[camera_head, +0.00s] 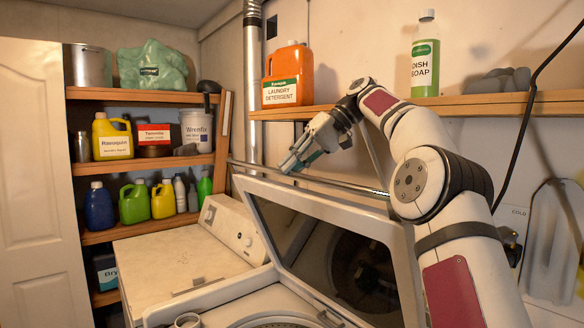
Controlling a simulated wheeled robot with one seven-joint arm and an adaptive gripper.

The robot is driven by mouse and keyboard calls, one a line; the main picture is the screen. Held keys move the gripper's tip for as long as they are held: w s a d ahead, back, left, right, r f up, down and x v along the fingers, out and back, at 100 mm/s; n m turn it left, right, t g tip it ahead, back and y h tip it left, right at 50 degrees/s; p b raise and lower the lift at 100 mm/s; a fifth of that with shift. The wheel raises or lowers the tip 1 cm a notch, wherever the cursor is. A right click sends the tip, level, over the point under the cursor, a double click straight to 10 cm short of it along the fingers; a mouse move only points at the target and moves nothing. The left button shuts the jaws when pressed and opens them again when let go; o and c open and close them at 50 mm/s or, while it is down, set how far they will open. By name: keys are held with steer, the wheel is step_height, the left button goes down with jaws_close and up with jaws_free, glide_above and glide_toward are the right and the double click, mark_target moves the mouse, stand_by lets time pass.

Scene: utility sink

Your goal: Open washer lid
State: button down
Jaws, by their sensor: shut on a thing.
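The washer lid (325,206) is raised and leans back steeply, with its dark window (330,255) facing the open top of the washer. My gripper (290,166) is above and behind the lid's upper edge, pointing down and left. Its fingers are shut at a metal rail (345,186) that runs along the wall behind the lid. In this view the fingertips overlap the rail and show apart from the lid edge. The exact grip is small and hard to see.
A second white machine (180,262) with a control panel stands left of the washer. A wall shelf (470,104) holds laundry detergent (287,76) and dish soap (425,55) close to my arm. Shelves with several jugs stand at the left. A black cable hangs at the right.

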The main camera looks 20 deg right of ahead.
steer(key=shift+w+d+f, duration=0.1)
steer(key=shift+d+f, duration=0.35)
steer(key=shift+f, duration=0.1)
steer(key=c, duration=1.5)
jaws_free()
steer(key=shift+d, duration=0.1)
steer(key=shift+c, duration=0.2)
steer(key=shift+a+r, duration=0.25)
steer(key=shift+a, duration=0.1)
